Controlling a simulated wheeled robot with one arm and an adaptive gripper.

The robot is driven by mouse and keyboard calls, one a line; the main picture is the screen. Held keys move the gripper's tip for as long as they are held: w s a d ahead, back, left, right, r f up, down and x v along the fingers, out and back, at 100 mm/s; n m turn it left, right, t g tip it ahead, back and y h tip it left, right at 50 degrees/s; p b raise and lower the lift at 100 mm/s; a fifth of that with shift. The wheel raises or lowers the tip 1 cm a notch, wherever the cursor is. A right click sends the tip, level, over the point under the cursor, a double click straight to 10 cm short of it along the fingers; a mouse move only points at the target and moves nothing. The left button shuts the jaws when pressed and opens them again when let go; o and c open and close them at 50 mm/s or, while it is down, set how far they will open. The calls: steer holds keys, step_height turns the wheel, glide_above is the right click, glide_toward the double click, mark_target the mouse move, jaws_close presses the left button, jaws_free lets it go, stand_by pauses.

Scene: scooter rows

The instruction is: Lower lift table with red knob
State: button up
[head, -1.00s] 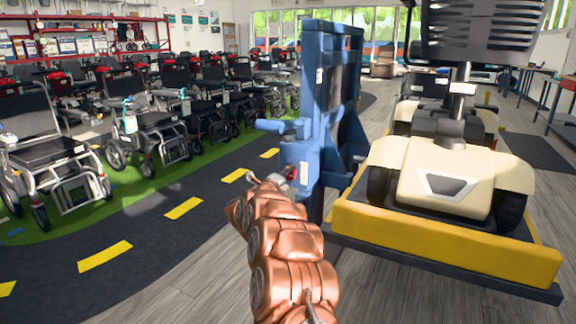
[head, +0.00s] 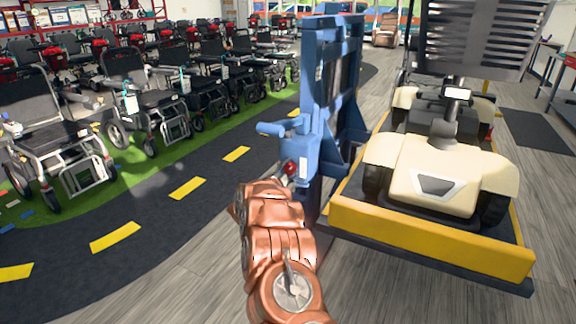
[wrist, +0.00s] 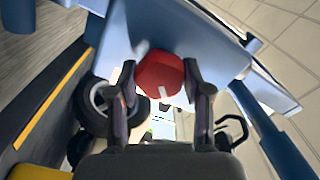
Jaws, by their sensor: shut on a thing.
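The lift table has a blue upright (head: 325,75) and a deck with a yellow front edge (head: 430,240). A cream scooter (head: 440,175) stands on the deck. The red knob (head: 290,168) sits on the blue unit at the side of the upright, just beyond my copper-coloured arm. In the wrist view the red knob (wrist: 160,74) lies between the two fingers of my gripper (wrist: 160,80), which is shut on it. My arm hides the gripper in the head view.
A blue handle (head: 270,129) sticks out left of the upright near the knob. Rows of wheelchairs and scooters (head: 150,100) stand on green floor at the left. The dark path (head: 150,215) with yellow dashes is clear.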

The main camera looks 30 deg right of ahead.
steer(key=shift+d+n, duration=0.1)
steer(key=shift+n, duration=0.2)
steer(key=o, duration=1.2)
steer(key=shift+c, duration=0.2)
steer(key=v, duration=1.2)
steer(key=shift+f, duration=0.1)
